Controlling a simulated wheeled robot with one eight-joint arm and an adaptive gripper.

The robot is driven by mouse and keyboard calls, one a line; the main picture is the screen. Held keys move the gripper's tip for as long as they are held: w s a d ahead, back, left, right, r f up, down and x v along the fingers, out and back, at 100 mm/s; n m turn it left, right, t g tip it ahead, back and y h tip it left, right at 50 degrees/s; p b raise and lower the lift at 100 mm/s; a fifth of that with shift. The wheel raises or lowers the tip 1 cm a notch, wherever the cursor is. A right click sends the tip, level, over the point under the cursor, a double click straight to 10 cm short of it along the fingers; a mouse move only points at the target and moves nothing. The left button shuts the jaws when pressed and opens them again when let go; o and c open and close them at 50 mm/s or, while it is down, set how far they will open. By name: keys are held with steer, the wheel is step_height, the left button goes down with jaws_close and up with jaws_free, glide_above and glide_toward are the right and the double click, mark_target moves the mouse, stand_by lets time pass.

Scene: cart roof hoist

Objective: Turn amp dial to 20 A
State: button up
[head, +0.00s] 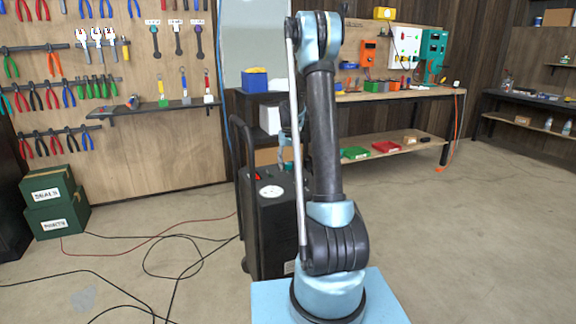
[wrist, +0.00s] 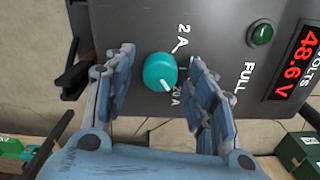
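The teal amp dial (wrist: 160,71) sits on the dark grey panel (wrist: 140,20) of the black cart, in the wrist view. Its white pointer line faces down and right, roughly toward the 20 A label (wrist: 184,94); the exact alignment is hard to tell. The 2 A label (wrist: 183,38) is to the upper right. My gripper (wrist: 161,62) is open, one finger on each side of the dial, with visible gaps to it. In the head view the black cart (head: 270,225) stands behind my arm, and my gripper is partly hidden above it. The dial cannot be made out there.
The panel also carries a green FULL light (wrist: 262,33) and a red display (wrist: 300,55) reading 48.6 V. Cables (head: 170,260) lie on the floor left of the cart. Green boxes (head: 55,205) stand at the left, and a workbench (head: 400,95) at the back.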

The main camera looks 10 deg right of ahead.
steer(key=shift+r, duration=0.1)
step_height(320, 180, up, 12)
steer(key=shift+f, duration=0.2)
stand_by(0.4)
